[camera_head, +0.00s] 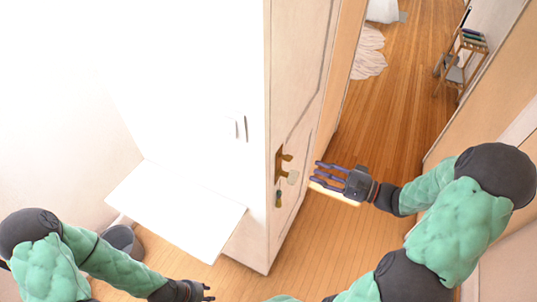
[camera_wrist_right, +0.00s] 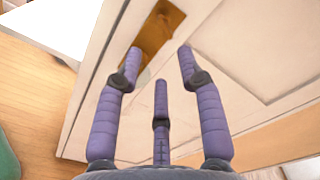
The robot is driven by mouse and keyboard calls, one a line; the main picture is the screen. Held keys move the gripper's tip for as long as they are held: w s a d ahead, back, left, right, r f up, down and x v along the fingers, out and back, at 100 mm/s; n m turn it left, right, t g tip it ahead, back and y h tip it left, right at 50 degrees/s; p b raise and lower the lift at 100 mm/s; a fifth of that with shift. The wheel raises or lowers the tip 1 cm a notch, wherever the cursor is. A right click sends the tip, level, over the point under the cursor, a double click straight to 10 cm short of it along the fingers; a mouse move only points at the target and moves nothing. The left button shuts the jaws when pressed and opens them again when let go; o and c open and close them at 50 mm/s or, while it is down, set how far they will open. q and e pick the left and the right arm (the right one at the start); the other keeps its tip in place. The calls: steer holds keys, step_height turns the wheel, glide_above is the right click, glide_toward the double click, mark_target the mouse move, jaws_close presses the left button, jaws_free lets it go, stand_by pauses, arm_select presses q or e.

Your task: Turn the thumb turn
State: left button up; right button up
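The door (camera_head: 301,110) carries a brass lock plate (camera_head: 281,163), a pale knob (camera_head: 292,177) and a small dark fitting (camera_head: 278,198) below. I cannot tell for sure which part is the thumb turn. My right gripper (camera_head: 318,175) has its purple fingers spread and empty, pointing at the door just right of the knob, apparently not touching it. In the right wrist view the fingers (camera_wrist_right: 160,62) are apart, with the brass plate (camera_wrist_right: 163,24) beyond their tips; the knob is not clear there. My left gripper (camera_head: 200,290) is low at the bottom edge, away from the door, its fingers too small to judge.
A white panel (camera_head: 175,210) juts out left of the door, with a grey bin (camera_head: 122,239) beside it. Wooden floor (camera_head: 400,95) runs back to the right, with a wooden step stand (camera_head: 463,65) by the far wall.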

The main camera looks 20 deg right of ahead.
mark_target(278, 156)
steer(key=x, duration=0.5)
steer(key=b+x, duration=0.1)
steer(key=x, duration=0.4)
steer(key=shift+w+a+r+b, duration=0.1)
steer(key=shift+w+r+b, duration=0.1)
steer(key=shift+w+b, duration=0.1)
jaws_close()
